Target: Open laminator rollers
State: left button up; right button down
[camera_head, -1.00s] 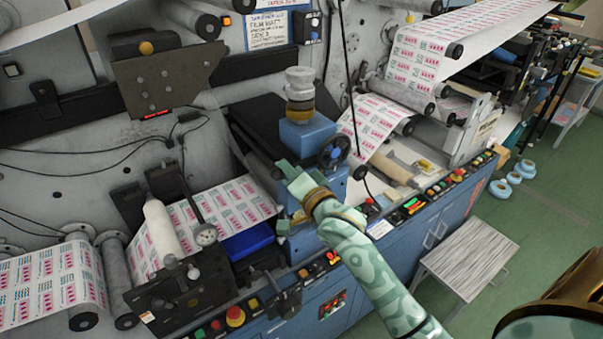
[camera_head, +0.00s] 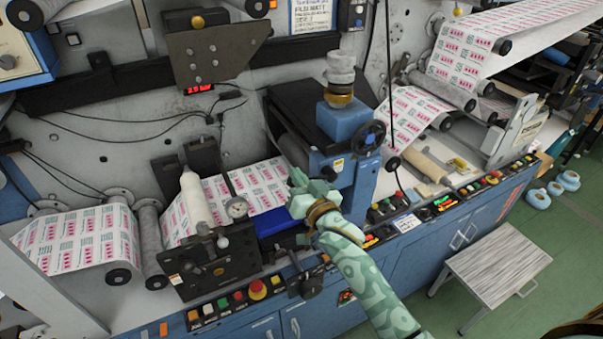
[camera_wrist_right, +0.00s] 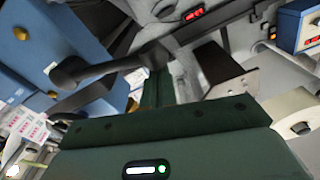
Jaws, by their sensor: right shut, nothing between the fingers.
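The blue press unit (camera_head: 345,125) stands mid-picture in the head view, with a grey and brass motor on top and a black handwheel (camera_head: 368,138) on its right side. To its left is a dark roller station (camera_head: 205,268) with a white roller (camera_head: 195,200) and a round gauge (camera_head: 236,208). I cannot tell which holds the laminator rollers. My right gripper (camera_head: 300,184) is shut and empty, in front of the blue unit's lower left side. In the right wrist view, a black lever with a rounded end (camera_wrist_right: 72,74) crosses beyond the gripper. My left gripper is out of view.
Printed web (camera_head: 75,240) runs over rollers at left and right. A button panel (camera_head: 258,290) lines the machine's front edge. A bright blue block (camera_head: 275,222) lies just left of my right gripper. A grey stool (camera_head: 497,262) stands on the green floor at right.

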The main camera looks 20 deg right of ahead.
jog(key=shift+a+f, duration=0.1)
jog(key=shift+f, duration=0.2)
dwell(0.4)
jog(key=r+p, duration=0.3)
jog(key=shift+w+d+r+p, duration=0.3)
jog(key=shift+w+d+r, duration=0.05)
jog(key=shift+w+r, duration=0.05)
jog(key=s+d+b, duration=0.1)
jog(key=s, duration=0.8)
jog(key=shift+s, duration=0.25)
